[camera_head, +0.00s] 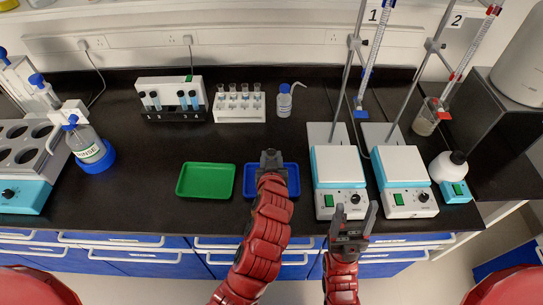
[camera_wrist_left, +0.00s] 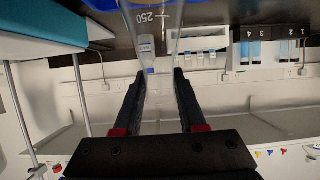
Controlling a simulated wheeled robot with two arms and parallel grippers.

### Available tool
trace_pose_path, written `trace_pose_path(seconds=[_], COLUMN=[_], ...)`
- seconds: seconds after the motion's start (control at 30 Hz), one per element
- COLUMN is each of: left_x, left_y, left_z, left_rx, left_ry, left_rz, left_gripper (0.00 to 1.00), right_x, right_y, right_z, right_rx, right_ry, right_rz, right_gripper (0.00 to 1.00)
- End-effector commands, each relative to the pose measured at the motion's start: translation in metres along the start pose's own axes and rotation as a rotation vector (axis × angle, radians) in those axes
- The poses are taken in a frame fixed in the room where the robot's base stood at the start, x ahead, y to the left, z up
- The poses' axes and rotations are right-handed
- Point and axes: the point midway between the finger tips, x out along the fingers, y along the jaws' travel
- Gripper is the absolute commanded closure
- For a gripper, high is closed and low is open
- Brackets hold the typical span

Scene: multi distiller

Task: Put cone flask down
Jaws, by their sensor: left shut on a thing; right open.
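My left gripper (camera_head: 270,158) is over the blue tray (camera_head: 290,185) on the black bench. In the left wrist view the gripper (camera_wrist_left: 157,98) is shut on a clear cone flask (camera_wrist_left: 155,50) with a "250" mark. The flask is between the fingers, and part of the blue tray shows at the top edge of that view. In the head view the arm and gripper hide the flask, so I cannot tell whether it touches the tray. My right gripper (camera_head: 350,222) is open and empty, in front of the bench edge.
A green tray (camera_head: 206,181) lies left of the blue one. Two stirrer plates (camera_head: 337,168) (camera_head: 402,170) with tall stands are at right. Vial racks (camera_head: 239,108) (camera_head: 173,103) and a wash bottle (camera_head: 284,101) stand behind. Bare bench lies between racks and trays.

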Motion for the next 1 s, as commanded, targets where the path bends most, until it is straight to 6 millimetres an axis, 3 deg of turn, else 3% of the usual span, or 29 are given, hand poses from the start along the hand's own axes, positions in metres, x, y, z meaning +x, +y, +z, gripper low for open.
trace_pose_path(seconds=[0.1, 0.13, 0.3, 0.7, 0.87, 1.0], left_x=[0.001, 0.001, 0.001, -0.003, -0.025, -0.054], left_y=[0.0, 0.0, 0.0, 0.001, 0.002, 0.003], left_z=[0.003, 0.003, 0.002, 0.0, 0.001, 0.002], left_rx=[-0.001, -0.001, 0.0, 0.0, 0.0, 0.001], left_ry=[0.002, 0.001, 0.001, 0.002, 0.004, 0.006], left_rz=[0.001, 0.001, 0.001, 0.002, 0.006, 0.007], left_gripper=[1.0, 0.58, 0.3, 0.3, 0.3, 0.3], right_x=[-0.005, -0.004, -0.003, -0.002, -0.012, -0.022], right_y=[0.0, 0.0, 0.0, 0.0, -0.001, -0.001], right_z=[0.001, 0.001, 0.001, 0.0, 0.002, 0.004], right_rx=[0.0, 0.0, 0.0, 0.0, 0.0, 0.0], right_ry=[0.0, 0.0, 0.0, 0.0, 0.0, 0.0], right_rz=[0.0, 0.0, 0.0, 0.0, 0.0, 0.0], right_gripper=[0.37, 0.37, 0.37, 0.37, 0.37, 0.37])
